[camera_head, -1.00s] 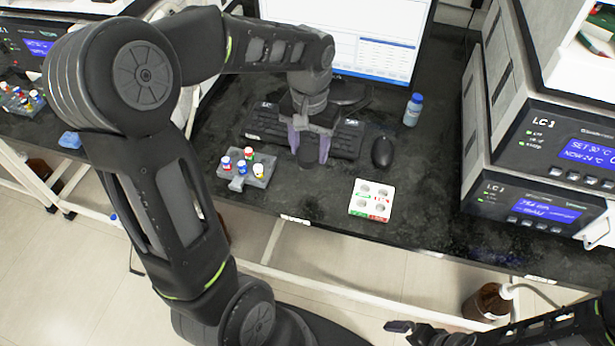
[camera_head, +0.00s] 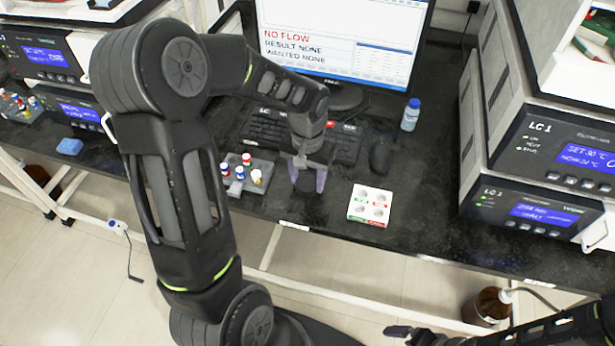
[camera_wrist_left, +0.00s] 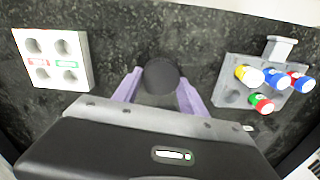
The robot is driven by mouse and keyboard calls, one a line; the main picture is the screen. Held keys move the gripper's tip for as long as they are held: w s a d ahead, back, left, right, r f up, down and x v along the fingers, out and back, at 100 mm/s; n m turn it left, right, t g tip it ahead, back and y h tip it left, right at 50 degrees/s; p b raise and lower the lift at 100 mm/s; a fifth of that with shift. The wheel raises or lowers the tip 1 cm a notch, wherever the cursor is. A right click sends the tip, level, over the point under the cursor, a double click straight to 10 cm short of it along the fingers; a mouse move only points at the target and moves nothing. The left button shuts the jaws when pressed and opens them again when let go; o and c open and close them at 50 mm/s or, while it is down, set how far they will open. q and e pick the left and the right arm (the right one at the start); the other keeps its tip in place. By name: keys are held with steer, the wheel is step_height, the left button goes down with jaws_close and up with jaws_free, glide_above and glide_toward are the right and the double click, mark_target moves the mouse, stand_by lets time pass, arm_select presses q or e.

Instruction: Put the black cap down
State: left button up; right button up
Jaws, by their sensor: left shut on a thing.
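My left gripper (camera_head: 307,180) is over the bench between the grey rack and the white tray. It is shut on the black cap (camera_wrist_left: 161,75), a dark round disc between the two purple fingers in the left wrist view. In the head view the cap (camera_head: 306,184) is small and dark against the dark bench, partly hidden by the fingers. I cannot tell whether it touches the bench. My right gripper (camera_head: 400,331) shows only in part at the bottom right, away from the bench objects; its jaws are unclear.
The grey rack (camera_wrist_left: 232,97) holds several vials with coloured caps. The white tray (camera_wrist_left: 80,74) has several round wells. A keyboard (camera_head: 268,137), mouse (camera_head: 380,158) and blue-capped bottle (camera_head: 411,115) stand behind. The bench right of the tray is clear.

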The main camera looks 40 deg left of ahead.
mark_target(308, 182)
arm_select(q)
steer(key=shift+f, duration=0.2)
steer(key=o, duration=1.3)
steer(key=shift+r, duration=0.15)
step_height(308, 182, up, 12)
steer(key=shift+r, duration=0.1)
steer(key=shift+o, duration=0.4)
